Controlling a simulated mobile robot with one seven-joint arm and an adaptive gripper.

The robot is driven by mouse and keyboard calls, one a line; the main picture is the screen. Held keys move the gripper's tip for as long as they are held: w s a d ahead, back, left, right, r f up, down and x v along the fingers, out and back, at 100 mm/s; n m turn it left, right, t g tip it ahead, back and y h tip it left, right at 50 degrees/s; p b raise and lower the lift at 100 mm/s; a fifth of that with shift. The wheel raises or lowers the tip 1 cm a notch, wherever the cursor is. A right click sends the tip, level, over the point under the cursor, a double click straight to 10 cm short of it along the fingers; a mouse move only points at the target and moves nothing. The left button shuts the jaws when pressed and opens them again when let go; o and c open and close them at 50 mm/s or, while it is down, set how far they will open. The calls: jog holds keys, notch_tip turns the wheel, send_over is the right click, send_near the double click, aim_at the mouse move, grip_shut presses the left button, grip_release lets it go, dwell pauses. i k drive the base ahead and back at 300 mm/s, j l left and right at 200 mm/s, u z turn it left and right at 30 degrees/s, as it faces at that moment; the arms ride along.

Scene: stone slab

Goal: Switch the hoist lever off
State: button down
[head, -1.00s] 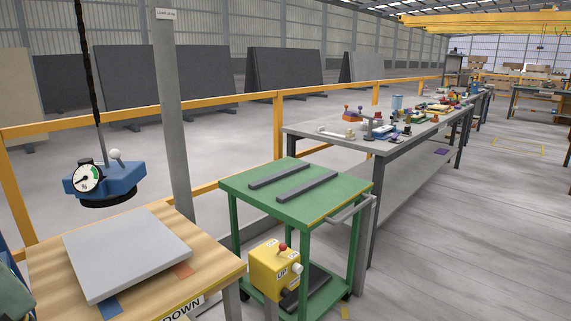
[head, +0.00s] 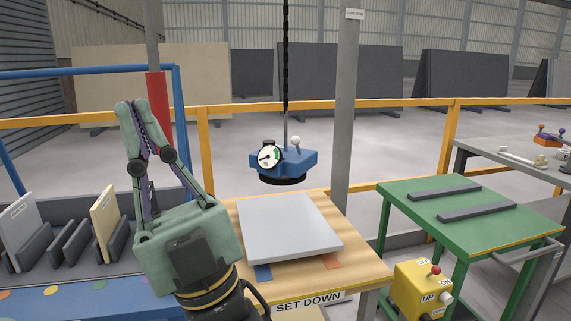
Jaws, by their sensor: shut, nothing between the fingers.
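A yellow control box (head: 421,289) stands at the lower right, in front of the green cart. A red-knobbed lever (head: 435,271) sticks up from its top, and a pale knob (head: 446,298) sits on its right side. A blue lifting head (head: 284,160) with a round gauge and a white-knobbed lever (head: 296,142) hangs from a black hoist line, above the grey slab. My gripper (head: 138,108) points up at the left, shut and empty, well apart from the box and the lifting head.
The grey slab (head: 289,227) lies on a wooden table marked "SET DOWN". A green cart (head: 468,190) carries two dark bars. A slab rack (head: 69,244) stands left. A grey post (head: 346,110) and an orange rail (head: 240,113) stand behind.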

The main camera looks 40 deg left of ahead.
aim_at(435, 269)
jog(key=i+j+z, duration=0.15)
jog(key=z, duration=0.2)
jog(key=i+j+z, duration=0.15)
jog(key=z, duration=0.2)
jog(key=i+j+z, duration=0.1)
jog(key=j+z, duration=0.25)
